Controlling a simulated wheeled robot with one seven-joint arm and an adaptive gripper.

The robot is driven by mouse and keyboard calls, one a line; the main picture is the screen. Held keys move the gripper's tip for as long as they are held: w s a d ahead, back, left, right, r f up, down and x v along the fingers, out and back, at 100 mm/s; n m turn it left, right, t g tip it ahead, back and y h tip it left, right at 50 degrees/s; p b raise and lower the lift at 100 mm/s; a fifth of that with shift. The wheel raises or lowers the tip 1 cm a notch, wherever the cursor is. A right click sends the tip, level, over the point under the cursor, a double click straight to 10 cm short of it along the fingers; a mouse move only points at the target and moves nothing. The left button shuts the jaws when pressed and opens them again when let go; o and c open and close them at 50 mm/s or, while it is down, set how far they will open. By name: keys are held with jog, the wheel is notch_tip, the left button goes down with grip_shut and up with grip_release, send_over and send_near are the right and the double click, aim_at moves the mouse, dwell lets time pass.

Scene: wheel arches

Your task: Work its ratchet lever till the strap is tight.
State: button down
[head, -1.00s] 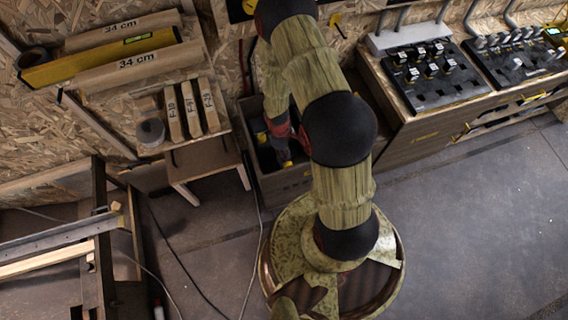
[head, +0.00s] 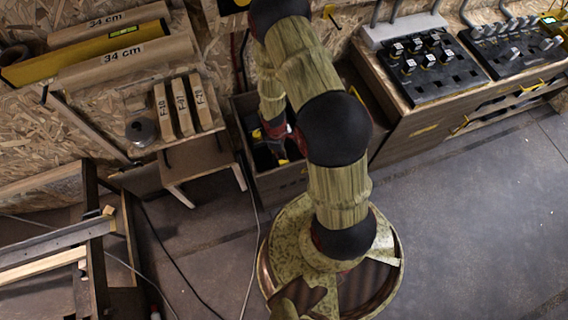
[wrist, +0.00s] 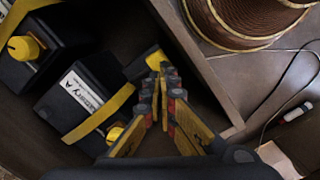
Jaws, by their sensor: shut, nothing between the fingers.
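In the wrist view a black battery labelled "Battery A" (wrist: 80,97) lies in a brown-walled crate (wrist: 205,70). A yellow strap (wrist: 101,114) runs across it. A small black block with a yellow part (wrist: 146,66) sits beside the battery, near my fingertips; I cannot tell whether it is the ratchet and its lever. My gripper (wrist: 163,74) is shut and empty, pointing down into the crate. Whether it touches the block is unclear. In the head view my gripper (head: 281,150) is at the crate (head: 280,184), partly hidden by my arm.
Another black battery (wrist: 35,50) with a yellow knob stands at the left of the crate. A low table (head: 202,165) stands left of the crate, below labelled blocks (head: 182,108). A workbench (head: 425,125) stands to the right. Cables cross the floor; open floor (head: 475,220) lies right.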

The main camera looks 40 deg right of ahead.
aim_at(283, 161)
jog(key=shift+s+d+f+b, duration=0.1)
jog(key=shift+s+f+b, duration=0.05)
jog(key=shift+f+b, duration=1.15)
jog(key=shift+f, duration=0.2)
